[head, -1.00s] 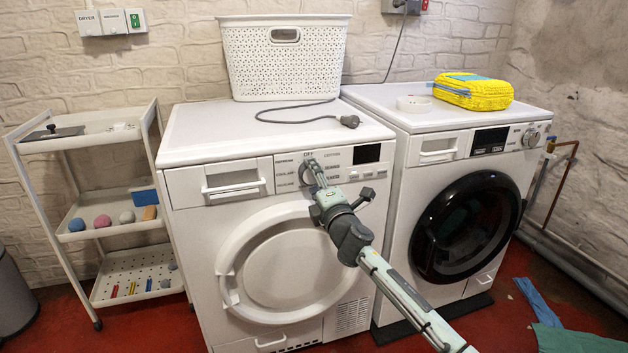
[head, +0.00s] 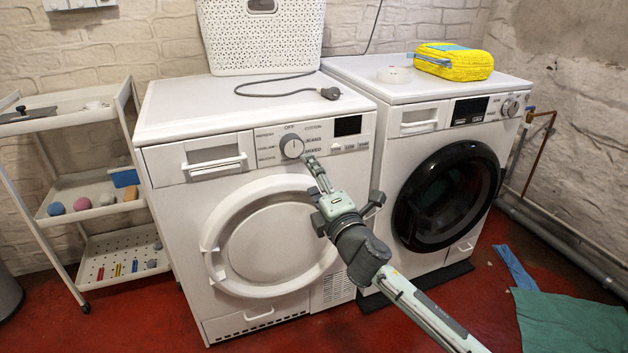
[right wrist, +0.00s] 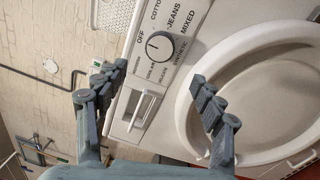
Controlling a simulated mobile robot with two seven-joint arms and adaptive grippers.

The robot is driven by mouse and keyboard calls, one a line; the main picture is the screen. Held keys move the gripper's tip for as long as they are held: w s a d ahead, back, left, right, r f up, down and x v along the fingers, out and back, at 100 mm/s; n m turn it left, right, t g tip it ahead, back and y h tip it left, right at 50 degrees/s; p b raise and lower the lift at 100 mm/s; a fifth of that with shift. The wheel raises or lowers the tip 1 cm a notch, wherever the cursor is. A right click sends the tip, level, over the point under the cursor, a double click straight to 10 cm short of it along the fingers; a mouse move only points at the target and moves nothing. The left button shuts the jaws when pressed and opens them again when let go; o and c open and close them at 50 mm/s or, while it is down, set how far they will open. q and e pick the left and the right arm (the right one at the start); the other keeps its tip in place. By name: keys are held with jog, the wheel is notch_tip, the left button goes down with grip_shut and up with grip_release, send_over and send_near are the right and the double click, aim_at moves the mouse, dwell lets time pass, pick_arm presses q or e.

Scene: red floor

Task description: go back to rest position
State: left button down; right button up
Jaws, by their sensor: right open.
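My right gripper (head: 314,172) is in front of the left machine, a white dryer (head: 225,210), just below and right of its round program knob (head: 292,146). In the right wrist view the gripper (right wrist: 150,105) has its two fingers wide apart with nothing between them. My left gripper is not in view.
A black-doored washer (head: 440,195) stands right of the dryer. A white basket (head: 262,40) and a plug with cable (head: 330,93) are on the dryer top. A shelf trolley (head: 95,205) stands at left. Cloths (head: 570,318) lie on the red floor at right.

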jog(key=shift+s+d, duration=0.15)
jog(key=shift+s, duration=0.2)
jog(key=s+d+f+m+g+h, duration=0.2)
jog(key=s+d+f+m, duration=0.25)
jog(key=f, duration=0.25)
jog(key=s+d+f+m+g+h+p, duration=0.1)
jog(key=s+d+f+m+g+h, duration=0.1)
jog(key=s+d+f+m+h, duration=0.25)
jog(key=s+d+f+m+g, duration=0.25)
jog(key=d+f+m, duration=0.3)
jog(key=f, duration=0.35)
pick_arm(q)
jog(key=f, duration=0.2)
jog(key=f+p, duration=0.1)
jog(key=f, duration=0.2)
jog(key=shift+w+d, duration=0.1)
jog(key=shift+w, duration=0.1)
pick_arm(e)
jog(key=s+d+f+m+g, duration=0.2)
jog(key=s+f, duration=0.2)
jog(key=s, duration=0.4)
jog(key=s+d+f+m+g, duration=0.3)
jog(key=s+f, duration=0.1)
jog(key=s, duration=0.5)
jog(key=s+d+f+m+g, duration=0.2)
jog(key=s+d+f+g, duration=0.1)
jog(key=s, duration=0.5)
jog(key=shift+s+d+f+h, duration=0.2)
jog(key=shift+f+h, duration=0.15)
jog(key=shift+f, duration=0.35)
